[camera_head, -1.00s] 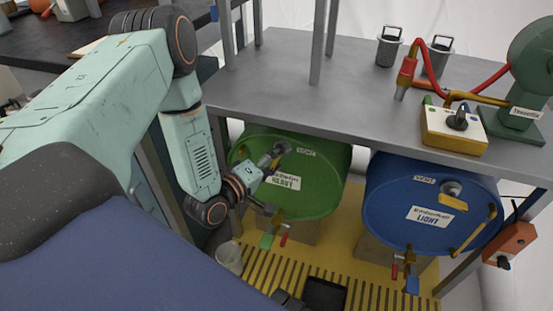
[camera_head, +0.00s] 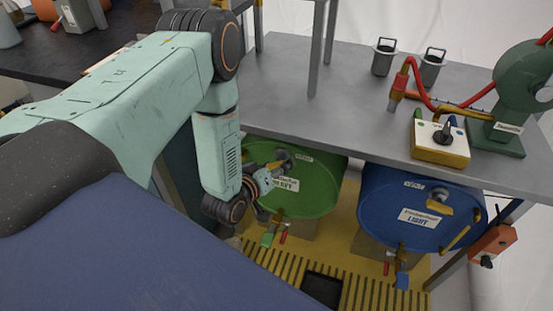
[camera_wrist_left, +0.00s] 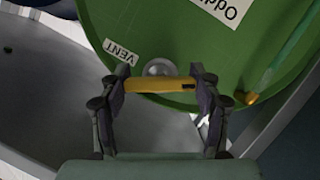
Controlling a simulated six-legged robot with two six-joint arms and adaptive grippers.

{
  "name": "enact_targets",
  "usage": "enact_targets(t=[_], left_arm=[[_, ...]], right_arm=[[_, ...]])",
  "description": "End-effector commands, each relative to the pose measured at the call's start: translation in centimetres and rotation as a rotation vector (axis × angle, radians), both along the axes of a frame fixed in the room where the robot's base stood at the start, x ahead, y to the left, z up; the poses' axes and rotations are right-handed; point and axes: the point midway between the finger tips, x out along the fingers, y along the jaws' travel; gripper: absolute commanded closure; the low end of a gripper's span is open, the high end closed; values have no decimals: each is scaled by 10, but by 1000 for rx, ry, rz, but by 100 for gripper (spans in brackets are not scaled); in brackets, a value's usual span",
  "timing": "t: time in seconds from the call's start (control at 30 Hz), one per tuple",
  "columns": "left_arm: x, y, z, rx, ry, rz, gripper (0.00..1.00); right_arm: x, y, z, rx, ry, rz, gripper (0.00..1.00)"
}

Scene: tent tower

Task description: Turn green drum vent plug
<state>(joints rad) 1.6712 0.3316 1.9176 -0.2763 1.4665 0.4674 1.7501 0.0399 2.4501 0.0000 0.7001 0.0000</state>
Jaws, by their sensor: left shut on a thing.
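The green drum (camera_head: 322,190) lies on its side under the grey bench, its round end facing me with a white label and a VENT tag. It also fills the top of the left wrist view (camera_wrist_left: 180,30). My left gripper (camera_head: 274,168) is at the upper left of this drum end. In the left wrist view its two fingers (camera_wrist_left: 160,88) are shut on the yellow bar of the vent plug (camera_wrist_left: 150,86), one at each end. A round grey part (camera_wrist_left: 159,67) shows behind the bar, beside the VENT tag. My right gripper is not in view.
A blue drum (camera_head: 385,210) lies to the right, with its own plug and tap. A tap with a green handle (camera_head: 268,238) hangs below the green drum. The grey bench top (camera_head: 290,85) overhangs both drums. A black tray (camera_head: 322,290) is on the slatted yellow floor.

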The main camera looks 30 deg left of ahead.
Motion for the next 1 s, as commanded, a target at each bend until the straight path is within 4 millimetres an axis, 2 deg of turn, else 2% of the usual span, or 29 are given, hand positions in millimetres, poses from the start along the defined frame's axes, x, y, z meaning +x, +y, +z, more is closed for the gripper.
enact_targets(t=[0.1,0.5,1.0], left_arm=[[0,-1,3,107,24,-3,68],[1,0,2,402,92,0,68],[1,0,1,537,124,1,68]], right_arm=[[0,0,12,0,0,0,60],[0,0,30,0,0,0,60],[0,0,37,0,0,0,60]])
